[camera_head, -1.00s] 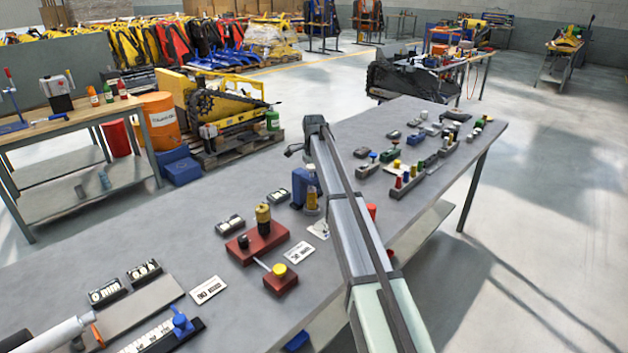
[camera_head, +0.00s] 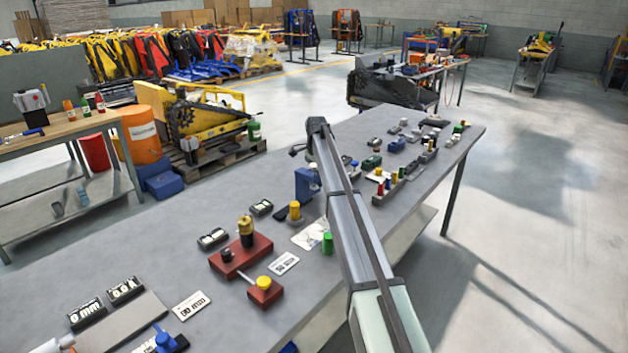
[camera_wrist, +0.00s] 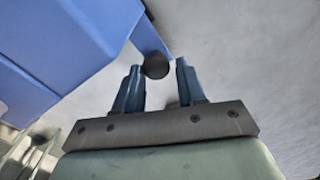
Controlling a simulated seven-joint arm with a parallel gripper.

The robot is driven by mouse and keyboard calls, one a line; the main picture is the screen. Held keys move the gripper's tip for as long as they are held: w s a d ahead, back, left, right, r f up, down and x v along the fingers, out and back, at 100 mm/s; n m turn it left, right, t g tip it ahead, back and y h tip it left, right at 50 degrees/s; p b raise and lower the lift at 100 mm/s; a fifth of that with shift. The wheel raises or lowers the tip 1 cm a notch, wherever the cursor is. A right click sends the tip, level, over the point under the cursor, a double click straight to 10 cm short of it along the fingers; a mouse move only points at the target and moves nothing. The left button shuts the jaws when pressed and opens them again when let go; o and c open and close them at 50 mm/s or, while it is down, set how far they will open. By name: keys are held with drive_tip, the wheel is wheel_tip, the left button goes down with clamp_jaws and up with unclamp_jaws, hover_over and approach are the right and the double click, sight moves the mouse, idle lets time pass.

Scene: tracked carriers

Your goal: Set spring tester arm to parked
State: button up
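In the wrist view a black ball knob (camera_wrist: 156,66) shows at the fingertips of my gripper (camera_wrist: 159,68). The fingers are apart, with a narrow gap between the knob and the right finger. My gripper is hidden in the head view.
The grey bench (camera_head: 70,262) carries a red block fixture (camera_head: 240,257), a yellow-topped part (camera_head: 295,211), a green cylinder (camera_head: 327,243) and a white card (camera_head: 191,305). Several small parts crowd its far end. Open floor (camera_head: 520,250) lies to the right.

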drive_tip(key=o, duration=0.3)
drive_tip(key=shift+s+a, duration=0.1)
drive_tip(key=shift+a, duration=0.05)
wheel_tip(320, 180, up, 14)
idle(0.5)
drive_tip(key=shift+f, duration=0.1)
